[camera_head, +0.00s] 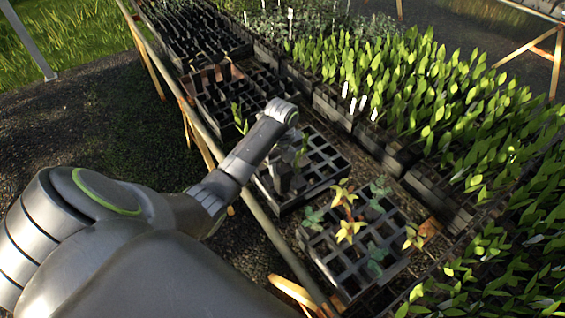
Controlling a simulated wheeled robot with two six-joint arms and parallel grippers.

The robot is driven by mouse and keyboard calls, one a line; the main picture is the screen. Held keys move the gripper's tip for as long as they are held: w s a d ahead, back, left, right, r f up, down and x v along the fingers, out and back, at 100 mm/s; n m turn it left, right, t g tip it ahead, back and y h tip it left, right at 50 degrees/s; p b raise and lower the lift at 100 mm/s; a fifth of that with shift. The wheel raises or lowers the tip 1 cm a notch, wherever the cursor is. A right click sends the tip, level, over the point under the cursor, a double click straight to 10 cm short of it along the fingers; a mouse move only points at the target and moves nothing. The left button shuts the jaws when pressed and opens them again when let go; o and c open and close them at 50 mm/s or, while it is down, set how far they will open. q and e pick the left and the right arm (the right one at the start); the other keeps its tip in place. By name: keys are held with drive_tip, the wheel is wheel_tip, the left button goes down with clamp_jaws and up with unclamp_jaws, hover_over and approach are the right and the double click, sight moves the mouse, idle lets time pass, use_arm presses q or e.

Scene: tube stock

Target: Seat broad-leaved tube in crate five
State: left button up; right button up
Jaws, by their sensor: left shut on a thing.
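My left gripper (284,182) points down over a black crate with open square cells (322,160) at the centre. It is shut on a broad-leaved tube, whose narrow green leaves (302,150) rise just right of the fingers. The tube's body is mostly hidden by the gripper and is dark against the crate, so I cannot tell whether it is inside a cell or above one. No crate number is readable. My right gripper is not in view.
A nearer crate (345,270) holds blue-green and yellow-red seedlings. A farther crate (213,107) has brown pots and a green seedling (238,118). Dense broad-leaved plants (440,95) fill the right side, with white labels (363,102). A bench rail (272,232) runs along the left edge.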

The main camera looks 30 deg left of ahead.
use_arm(q)
drive_tip(key=shift+f+b, duration=1.05)
drive_tip(key=shift+b, duration=0.2)
drive_tip(key=shift+f, duration=0.25)
drive_tip(key=shift+p, duration=0.65)
